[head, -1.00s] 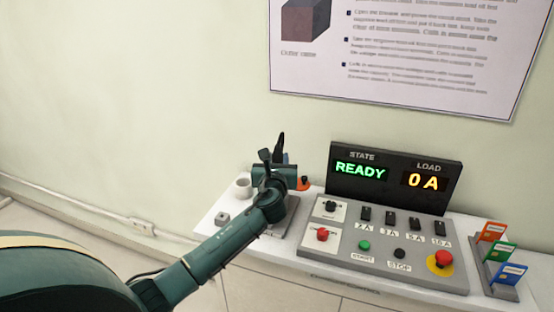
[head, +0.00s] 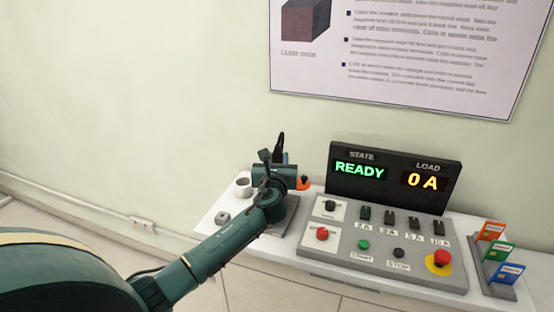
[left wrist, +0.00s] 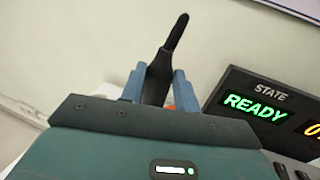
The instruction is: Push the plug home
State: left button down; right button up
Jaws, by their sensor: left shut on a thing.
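My left gripper (left wrist: 158,85) is shut on a black plug (left wrist: 165,62). In the left wrist view the plug sits between the two blue fingers, and its dark tapered upper end or cable stands up beyond them. In the head view the black plug (head: 280,143) shows as a small dark upright shape behind my left gripper (head: 280,168). The gripper is over the left part of the white bench, above a grey plate. The lower end of the plug and any socket under it are hidden by my arm and gripper. My right gripper is not in view.
A control panel (head: 375,268) with switches, buttons and a red stop button (head: 440,259) stands right of my gripper. Its display (head: 395,180) reads READY and 0 A. A white mug (head: 243,187) and a small grey block (head: 222,218) are on the left. Coloured cards (head: 501,254) stand at the right.

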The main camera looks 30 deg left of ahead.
pick_arm(q)
jog(key=shift+f, duration=0.25)
jog(key=shift+f+b, duration=0.5)
jog(key=shift+b, duration=0.1)
jog(key=shift+f+b, duration=0.35)
jog(key=shift+f, duration=0.2)
jog(key=shift+f+b, duration=0.3)
jog(key=shift+f, duration=0.1)
jog(key=shift+f+b, duration=0.35)
jog(key=shift+f, duration=0.2)
jog(key=c, duration=1.4)
grip_release()
jog(key=shift+c, duration=0.2)
jog(key=o, duration=0.5)
